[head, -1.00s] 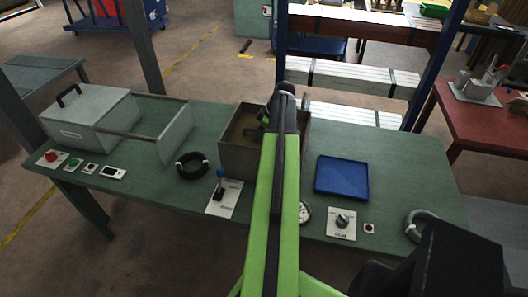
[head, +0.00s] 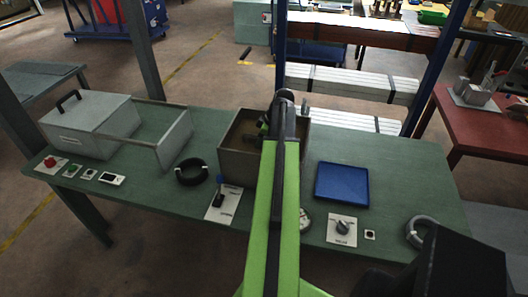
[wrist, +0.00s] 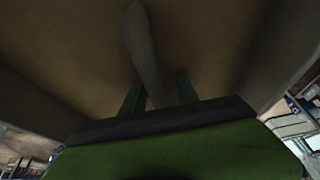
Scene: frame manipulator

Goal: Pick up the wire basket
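I cannot make out a wire basket in either view. My gripper (wrist: 160,95) reaches down into an open brown box (head: 236,165) in the middle of the green workbench. In the head view only a small part of my gripper (head: 263,126) shows beside my arm, which hides the right part of the box. In the wrist view two thin greenish fingers stand apart. A smooth grey rod-like shape (wrist: 144,40) appears between and beyond them; I cannot tell whether they touch it. The brown inner surface of the box (wrist: 80,50) fills most of that view.
Left of the box lie a black cable coil (head: 191,171) and a blue-knobbed lever (head: 219,190). A blue tray (head: 342,182), a dial (head: 342,228) and a grey ring (head: 420,231) are to the right.

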